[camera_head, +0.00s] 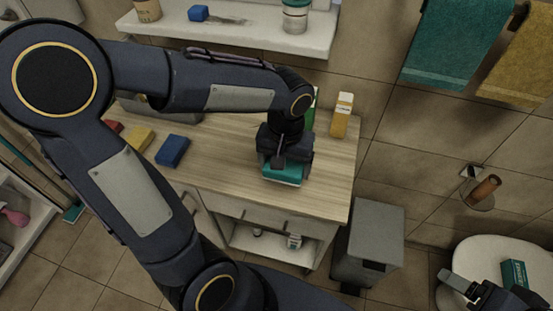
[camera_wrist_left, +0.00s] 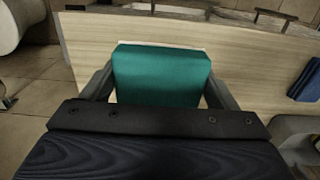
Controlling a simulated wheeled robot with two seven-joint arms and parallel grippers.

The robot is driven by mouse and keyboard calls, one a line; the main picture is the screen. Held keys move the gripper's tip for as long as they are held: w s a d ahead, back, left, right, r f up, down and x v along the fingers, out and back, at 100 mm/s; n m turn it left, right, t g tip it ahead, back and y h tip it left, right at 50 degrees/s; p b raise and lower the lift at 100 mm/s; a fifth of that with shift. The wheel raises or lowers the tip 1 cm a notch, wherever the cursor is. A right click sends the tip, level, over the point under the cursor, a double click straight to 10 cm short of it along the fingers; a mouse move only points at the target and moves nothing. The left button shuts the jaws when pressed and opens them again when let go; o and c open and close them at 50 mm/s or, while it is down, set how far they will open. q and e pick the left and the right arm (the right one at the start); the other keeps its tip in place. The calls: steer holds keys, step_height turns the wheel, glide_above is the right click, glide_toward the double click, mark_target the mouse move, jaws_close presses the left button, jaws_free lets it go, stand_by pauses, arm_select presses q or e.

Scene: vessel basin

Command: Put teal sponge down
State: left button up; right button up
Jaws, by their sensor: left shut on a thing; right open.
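The teal sponge (camera_head: 284,175) is at the front right part of the wooden counter (camera_head: 225,185), under my left gripper (camera_head: 281,162). In the left wrist view the teal sponge (camera_wrist_left: 162,76) sits between the two fingers of my left gripper (camera_wrist_left: 160,88), which is shut on it. A pale edge shows along the sponge's far side. I cannot tell whether the sponge touches the counter (camera_wrist_left: 245,80). My right gripper (camera_head: 470,289) is at the lower right, open, beside a toilet and away from the counter.
A blue sponge (camera_head: 172,150), a yellow sponge (camera_head: 138,138) and a red one (camera_head: 112,127) lie left on the counter. A yellow bottle (camera_head: 341,116) and a partly hidden green bottle stand behind. A grey bin (camera_head: 371,237) stands right of the counter. A teal box (camera_head: 515,273) is on the toilet (camera_head: 482,251).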

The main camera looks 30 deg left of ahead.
arm_select(q)
steer(key=w+a+f, duration=0.2)
steer(key=f, duration=0.1)
steer(key=w+a+f, duration=0.3)
steer(key=shift+p, duration=0.4)
steer(key=shift+w+a+f, duration=0.25)
steer(key=shift+a+f, duration=0.05)
steer(key=shift+f, duration=0.25)
steer(key=shift+w+f, duration=0.1)
steer(key=shift+f, duration=1.55)
steer(key=shift+f, duration=0.1)
